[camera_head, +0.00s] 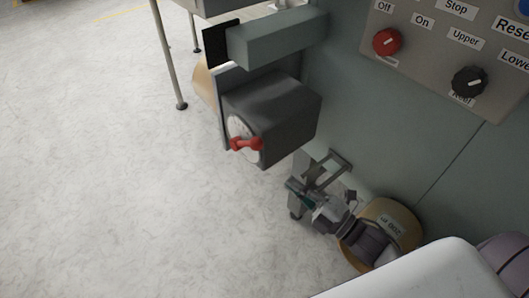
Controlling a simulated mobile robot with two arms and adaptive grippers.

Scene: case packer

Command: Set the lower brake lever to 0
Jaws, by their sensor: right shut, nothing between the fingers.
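A red lever (246,143) sits on a white round dial (238,130) on the front of a dark grey box (275,108). The box is fixed to the grey-green machine side. The lever lies roughly level across the dial; the dial's marks are too small to read. My right gripper (301,188) is below and to the right of the box, apart from the lever. It is shut with nothing in it. My right arm comes in from the lower right. My left gripper is not in view.
A control panel (430,45) at the upper right has a red knob (387,42) and a black knob (469,81). A grey-green bar (280,40) juts out above the dark box. The pale floor (110,170) at left is clear.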

